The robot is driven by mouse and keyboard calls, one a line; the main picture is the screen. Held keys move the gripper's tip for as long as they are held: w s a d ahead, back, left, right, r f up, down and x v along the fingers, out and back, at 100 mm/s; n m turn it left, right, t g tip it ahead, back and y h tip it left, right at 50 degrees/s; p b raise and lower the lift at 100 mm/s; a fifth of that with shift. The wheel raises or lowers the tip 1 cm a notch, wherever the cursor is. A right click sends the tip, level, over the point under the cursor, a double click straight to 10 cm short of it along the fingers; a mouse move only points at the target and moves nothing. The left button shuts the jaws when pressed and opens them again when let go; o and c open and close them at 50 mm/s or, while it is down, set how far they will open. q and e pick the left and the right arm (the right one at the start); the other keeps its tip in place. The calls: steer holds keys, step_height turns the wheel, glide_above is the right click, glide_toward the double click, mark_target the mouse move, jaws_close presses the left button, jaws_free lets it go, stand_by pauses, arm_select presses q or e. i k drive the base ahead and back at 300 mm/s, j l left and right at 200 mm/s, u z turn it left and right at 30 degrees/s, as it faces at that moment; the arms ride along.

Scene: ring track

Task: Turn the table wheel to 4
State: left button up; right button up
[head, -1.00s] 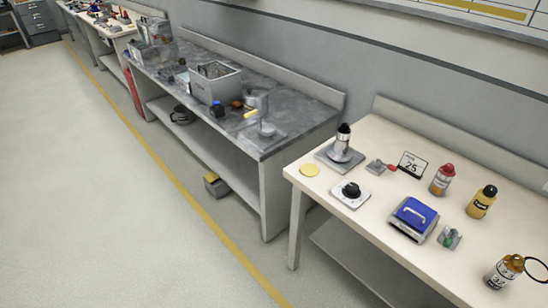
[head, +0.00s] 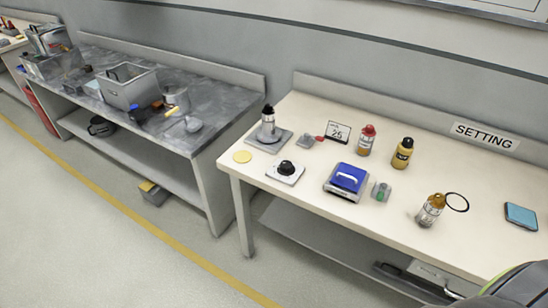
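A black round knob (head: 287,167) sits on a white square plate (head: 283,175) near the front left of the cream table (head: 320,205) in the head view. It is the thing here that looks most like a table wheel. Its markings are too small to read, so I cannot tell its setting. Neither of my grippers is in view.
Behind are a bottle on a grey plate (head: 268,125) and a card reading 25 (head: 338,132). Several bottles and a teal tablet (head: 521,215) stand farther right.

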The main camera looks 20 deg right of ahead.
mark_target(286, 169)
steer(key=z, duration=0.35)
steer(key=l+z, duration=0.2)
steer(key=z, duration=0.2)
steer(key=i+l+z, duration=0.1)
steer(key=z, duration=0.35)
steer(key=i+l+z, duration=0.1)
steer(key=z, duration=0.3)
steer(key=i, duration=0.05)
